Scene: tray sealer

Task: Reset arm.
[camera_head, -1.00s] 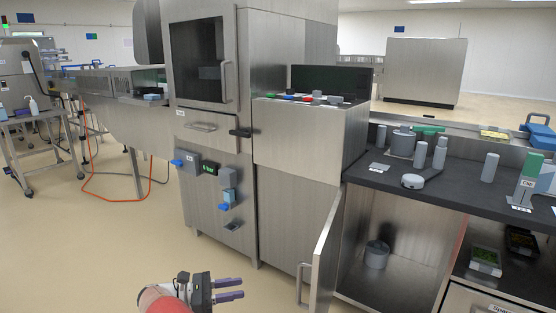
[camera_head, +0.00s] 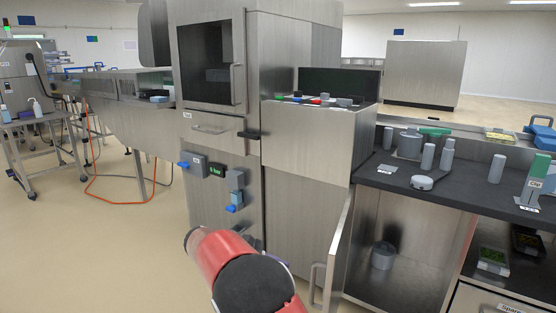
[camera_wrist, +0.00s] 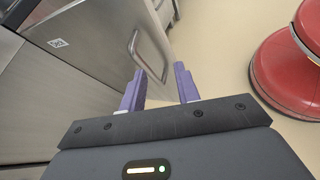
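My gripper (camera_wrist: 159,88) shows in the wrist view with its two purple fingers apart and nothing between them. Beyond the fingers are a steel cabinet door with a bar handle (camera_wrist: 148,55) and bare floor. In the head view my red and black arm is in front of the machine's lower part, and my gripper is hidden there. The steel tray sealer (camera_head: 215,130) stands upright at the centre with its window door closed.
The lower cabinet door (camera_head: 338,250) stands open beside my arm. The dark worktop (camera_head: 460,190) at right holds several grey cylinders. A grey pot (camera_head: 382,255) sits inside the cabinet. An orange hose (camera_head: 120,200) lies at left, where the floor is mostly clear.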

